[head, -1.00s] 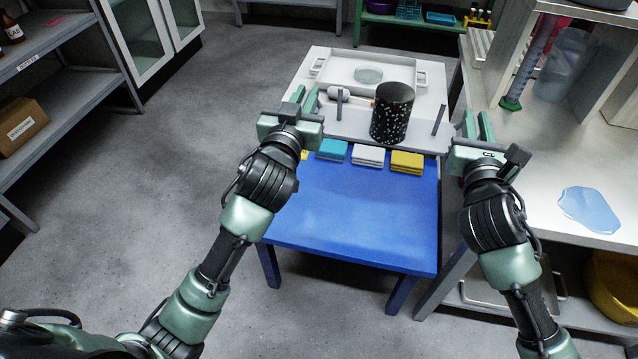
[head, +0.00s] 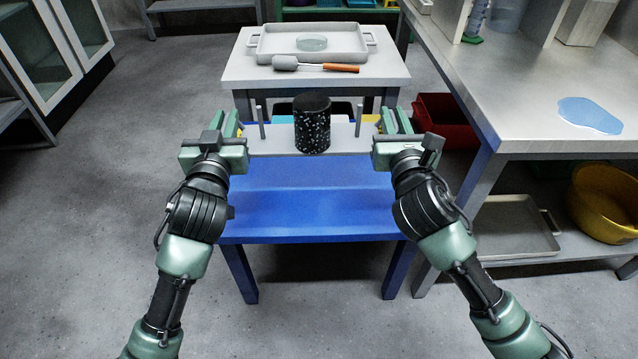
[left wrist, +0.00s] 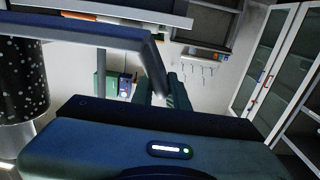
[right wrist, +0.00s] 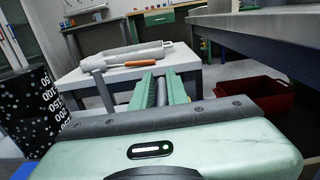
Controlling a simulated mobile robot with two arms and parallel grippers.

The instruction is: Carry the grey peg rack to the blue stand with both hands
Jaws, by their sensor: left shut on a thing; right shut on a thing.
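The grey peg rack (head: 275,143) is a flat board with an upright peg near each end. A black speckled cylinder (head: 312,128) stands upright on it. In the head view the rack appears level over the back part of the blue stand (head: 310,200); I cannot tell whether it touches. My left gripper (head: 229,124) is shut on the rack's left end and my right gripper (head: 393,121) on its right end. The cylinder also shows in the right wrist view (right wrist: 32,110) and at the edge of the left wrist view (left wrist: 22,65).
Coloured folded cloths (head: 371,118) on the stand are mostly hidden behind the rack. A white table (head: 240,73) with a tray (head: 270,50) and an orange-handled tool (head: 335,67) stands behind.

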